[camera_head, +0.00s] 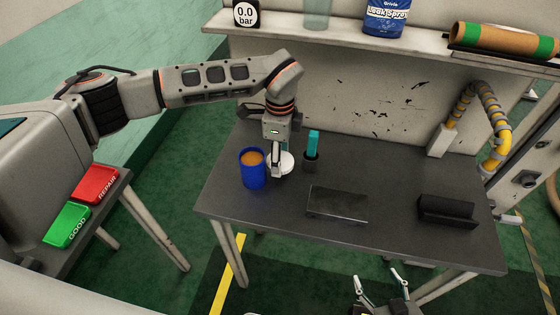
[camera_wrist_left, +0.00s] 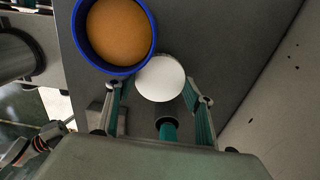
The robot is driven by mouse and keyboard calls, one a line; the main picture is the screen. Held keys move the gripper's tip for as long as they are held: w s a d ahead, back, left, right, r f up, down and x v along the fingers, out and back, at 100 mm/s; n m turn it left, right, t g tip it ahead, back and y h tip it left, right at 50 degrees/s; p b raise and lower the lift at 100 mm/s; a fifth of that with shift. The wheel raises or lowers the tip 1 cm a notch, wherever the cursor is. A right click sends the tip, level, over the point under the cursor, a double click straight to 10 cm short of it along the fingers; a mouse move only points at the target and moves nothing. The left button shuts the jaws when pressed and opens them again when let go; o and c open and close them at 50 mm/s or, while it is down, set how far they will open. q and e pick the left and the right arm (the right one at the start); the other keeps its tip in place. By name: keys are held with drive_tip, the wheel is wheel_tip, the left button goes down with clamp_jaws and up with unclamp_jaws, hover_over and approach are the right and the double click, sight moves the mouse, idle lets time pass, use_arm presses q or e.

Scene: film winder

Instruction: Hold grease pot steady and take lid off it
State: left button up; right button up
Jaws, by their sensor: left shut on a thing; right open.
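The grease pot (camera_head: 254,172) is a blue cylinder standing upright on the dark table. Its top is open and orange-brown grease shows inside; it also shows in the left wrist view (camera_wrist_left: 79,38). A round white lid (camera_head: 287,161) is beside the pot on its right, off its top. My left gripper (camera_head: 277,170) points down and is shut on the lid, which shows between its fingers in the left wrist view (camera_wrist_left: 160,79). I cannot tell whether the lid touches the table. My right gripper (camera_head: 383,280) is open and empty at the bottom, away from the pot.
A dark cup with a teal stick (camera_head: 312,147) stands close to the right of the lid. A dark flat block (camera_head: 337,204) and a black holder (camera_head: 446,211) lie further right. A shelf (camera_head: 330,38) runs along the back. The front left tabletop is clear.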

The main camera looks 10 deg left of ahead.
use_arm(q)
drive_tip(key=shift+f, duration=1.1)
drive_tip(key=shift+f, duration=0.15)
drive_tip(key=o, duration=1.2)
wheel_tip(320, 180, up, 12)
drive_tip(key=shift+s, duration=0.1)
